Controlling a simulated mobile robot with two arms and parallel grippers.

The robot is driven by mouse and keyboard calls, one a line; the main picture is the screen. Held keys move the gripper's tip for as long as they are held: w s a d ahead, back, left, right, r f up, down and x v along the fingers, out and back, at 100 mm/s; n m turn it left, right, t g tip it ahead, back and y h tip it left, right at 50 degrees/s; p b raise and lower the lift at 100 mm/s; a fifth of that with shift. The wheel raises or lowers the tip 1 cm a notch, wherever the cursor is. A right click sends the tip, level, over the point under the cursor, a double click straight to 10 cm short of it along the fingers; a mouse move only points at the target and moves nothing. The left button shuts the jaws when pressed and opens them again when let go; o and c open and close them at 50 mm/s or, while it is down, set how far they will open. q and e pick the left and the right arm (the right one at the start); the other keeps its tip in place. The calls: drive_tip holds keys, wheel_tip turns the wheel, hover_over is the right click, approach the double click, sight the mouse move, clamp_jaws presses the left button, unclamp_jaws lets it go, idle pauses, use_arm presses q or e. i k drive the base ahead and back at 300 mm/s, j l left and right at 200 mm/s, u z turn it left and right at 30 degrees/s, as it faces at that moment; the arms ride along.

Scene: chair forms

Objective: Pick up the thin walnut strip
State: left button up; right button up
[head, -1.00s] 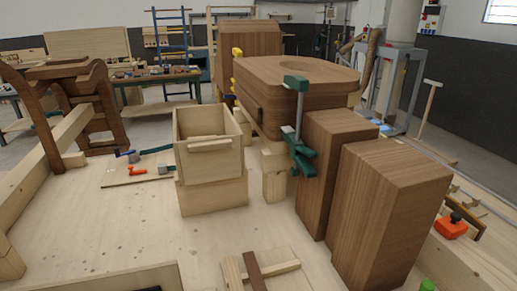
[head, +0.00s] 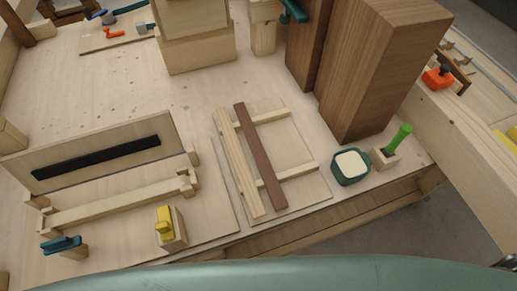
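The thin walnut strip (head: 260,157) is dark reddish brown. In the head view it lies tilted across two short pale cross-pieces (head: 271,117) on a thin light board (head: 306,183) near the front edge of the bench. A wider pale strip (head: 237,162) lies just to its left, nearly parallel to it. The top of the walnut strip is uncovered. Neither of my grippers shows in the head view.
A teal pot (head: 350,167) and a green-handled tool (head: 397,142) stand to the right. Large walnut blocks (head: 381,65) rise behind them. A wooden frame with a black bar (head: 97,158) and a yellow clamp (head: 170,227) stand left. Bare bench (head: 110,90) lies behind.

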sight(276, 193)
drive_tip(key=k+j+u, duration=0.2)
drive_tip(key=k+j, duration=0.15)
drive_tip(key=k+j+u, duration=0.2)
drive_tip(key=k+j, duration=0.15)
drive_tip(key=j, duration=0.2)
